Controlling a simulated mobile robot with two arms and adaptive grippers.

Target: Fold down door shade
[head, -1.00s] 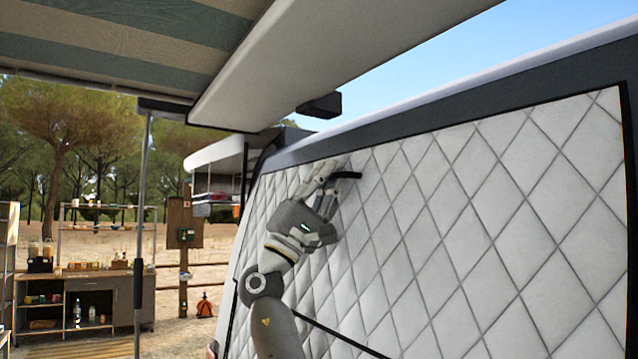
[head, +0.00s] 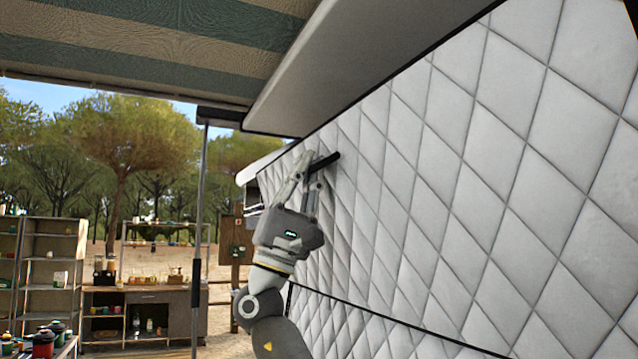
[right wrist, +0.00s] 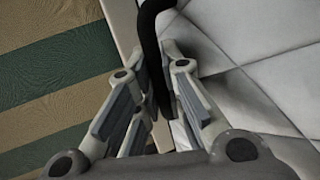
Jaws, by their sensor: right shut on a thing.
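The door shade (head: 455,150) is a large white panel quilted in diamonds, filling the right side of the head view. It slants up with its top edge under the awning. A black bar-like handle (head: 328,160) sticks out near its upper left part. My right gripper (head: 310,172) is shut on this handle from below. In the right wrist view the handle (right wrist: 152,55) runs down between the fingers, with the white quilting (right wrist: 235,75) to the right. My left gripper is not in view.
A striped awning (head: 150,45) and its grey case (head: 350,60) hang close above the gripper. A thin pole (head: 197,230) stands left of my arm. Shelves (head: 52,270) and a cabinet (head: 170,312) stand farther back. A dark seam (head: 400,322) crosses below the panel.

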